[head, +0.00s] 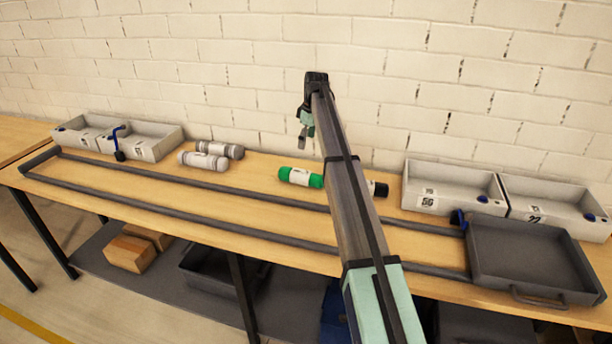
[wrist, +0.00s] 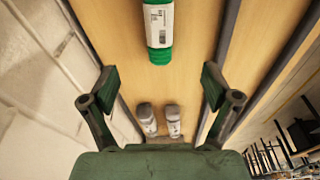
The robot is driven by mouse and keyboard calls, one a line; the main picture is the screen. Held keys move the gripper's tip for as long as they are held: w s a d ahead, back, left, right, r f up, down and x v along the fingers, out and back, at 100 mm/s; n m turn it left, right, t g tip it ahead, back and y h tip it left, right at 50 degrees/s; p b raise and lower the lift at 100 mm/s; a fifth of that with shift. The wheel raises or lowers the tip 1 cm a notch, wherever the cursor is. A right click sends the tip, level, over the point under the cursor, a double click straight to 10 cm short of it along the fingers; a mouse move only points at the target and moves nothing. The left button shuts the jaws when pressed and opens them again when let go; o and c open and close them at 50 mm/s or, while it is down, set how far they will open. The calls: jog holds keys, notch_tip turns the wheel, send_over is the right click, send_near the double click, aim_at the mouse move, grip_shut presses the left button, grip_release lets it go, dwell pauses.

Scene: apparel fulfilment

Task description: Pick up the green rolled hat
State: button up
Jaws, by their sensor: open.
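The green rolled hat (head: 301,177) lies on the wooden table in the middle of the head view, a green roll with a white label band. It also shows at the top of the wrist view (wrist: 159,30), cut off by the frame edge, with its label facing up.
Two grey rolls (head: 203,160) lie left of the hat. A black roll (head: 381,189) is partly hidden behind my arm. Grey bins stand at the left (head: 152,146) and right (head: 452,184). A dark tray (head: 530,258) sits front right. A dark rail (head: 180,213) runs along the table.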

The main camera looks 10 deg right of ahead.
aim_at(302, 171)
jog(key=f, duration=0.4)
jog(key=f+p, duration=0.1)
jog(key=f, duration=0.2)
jog(key=w+a+f+p, duration=0.1)
jog(key=f, duration=0.3)
jog(key=shift+f, duration=0.35)
jog(key=shift+w+a+f+p, duration=0.15)
jog(key=shift+f+p, duration=0.25)
jog(key=shift+f, duration=0.5)
jog(key=shift+a+f+p, duration=0.1)
jog(key=shift+f+p, duration=0.25)
jog(key=shift+f, duration=0.5)
jog(key=shift+w+a+f+p, duration=0.15)
jog(key=shift+f+p, duration=0.25)
jog(key=shift+f, duration=0.5)
jog(key=c, duration=1.3)
